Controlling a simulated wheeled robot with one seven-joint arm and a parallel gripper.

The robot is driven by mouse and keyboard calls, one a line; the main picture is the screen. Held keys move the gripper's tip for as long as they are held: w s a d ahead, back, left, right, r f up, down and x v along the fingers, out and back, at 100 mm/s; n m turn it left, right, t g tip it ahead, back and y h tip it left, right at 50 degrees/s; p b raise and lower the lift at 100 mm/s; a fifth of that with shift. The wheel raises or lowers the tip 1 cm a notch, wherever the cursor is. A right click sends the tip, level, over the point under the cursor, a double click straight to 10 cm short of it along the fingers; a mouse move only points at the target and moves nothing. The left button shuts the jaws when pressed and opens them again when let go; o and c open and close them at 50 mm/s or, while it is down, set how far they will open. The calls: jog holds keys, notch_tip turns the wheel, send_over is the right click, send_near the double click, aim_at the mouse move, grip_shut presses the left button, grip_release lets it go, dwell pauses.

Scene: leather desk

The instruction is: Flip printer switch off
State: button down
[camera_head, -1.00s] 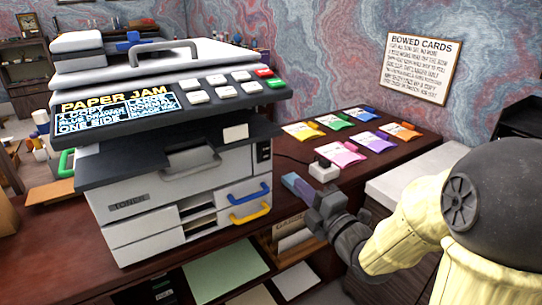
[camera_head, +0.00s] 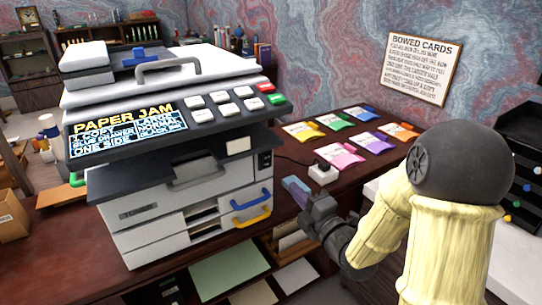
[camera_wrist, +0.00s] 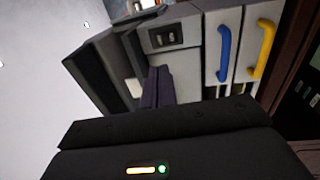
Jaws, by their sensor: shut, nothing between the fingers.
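The printer (camera_head: 180,205) stands on the desk, its display reading "PAPER JAM". A small dark switch panel (camera_head: 265,159) sits high on the right of its front. In the wrist view the same panel (camera_wrist: 166,37) shows pale marks, but I cannot tell the switch position. My gripper (camera_head: 293,189) is shut and empty, to the right of the printer's front and apart from it in the head view. In the wrist view its fingers (camera_wrist: 158,82) point toward the printer, just below the panel in the picture. Whether they touch anything is hidden.
Blue (camera_head: 249,199) and yellow (camera_head: 252,217) drawer handles stick out below the panel. A white plug block (camera_head: 323,174) with a cord lies on the desk behind my gripper. Several coloured card packs (camera_head: 340,154) lie farther back. Open shelves with paper (camera_head: 229,271) are below.

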aim_at(266, 158)
jog(key=shift+w+a+r+p, duration=0.1)
jog(key=shift+w+r+p, duration=0.1)
jog(key=shift+p, duration=0.55)
jog(key=p+x, duration=0.2)
jog(key=x, duration=0.9)
jog(key=shift+w+a+f, duration=0.1)
jog(key=shift+a, duration=0.05)
